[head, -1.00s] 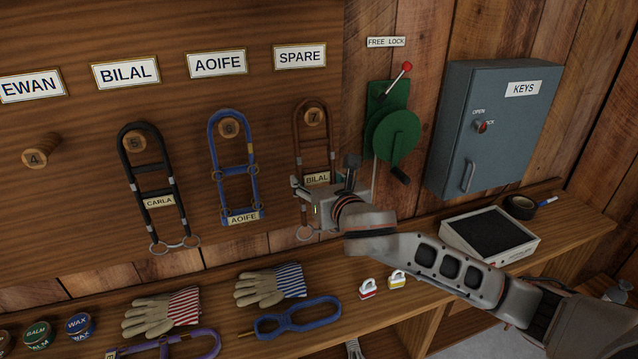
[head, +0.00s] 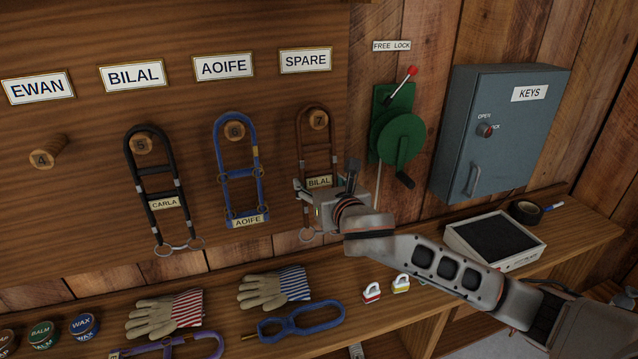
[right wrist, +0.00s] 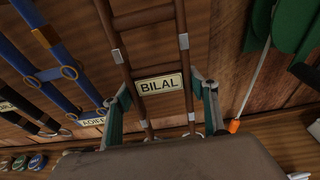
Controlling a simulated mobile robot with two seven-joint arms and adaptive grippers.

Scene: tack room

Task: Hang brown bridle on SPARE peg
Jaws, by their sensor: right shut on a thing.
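The brown bridle (head: 299,140) with a BILAL tag hangs at peg 7 (head: 318,120), under the SPARE label (head: 306,60). Its top loop appears around the peg; whether the strap rests on it I cannot tell. My right gripper (head: 325,183) is shut on the bridle's lower part, near the tag. In the right wrist view the fingers stand at both sides of the bridle (right wrist: 145,17), level with its tag (right wrist: 159,84). The gripper hides part of the lower end in the head view. My left gripper is out of view.
A blue bridle (head: 219,150) hangs on peg 6 and a black bridle (head: 132,165) on peg 5. Peg 4 (head: 48,150) is bare. A green crank device (head: 397,138) and a key cabinet (head: 500,135) are to the right. Gloves (head: 272,289) lie on the shelf below.

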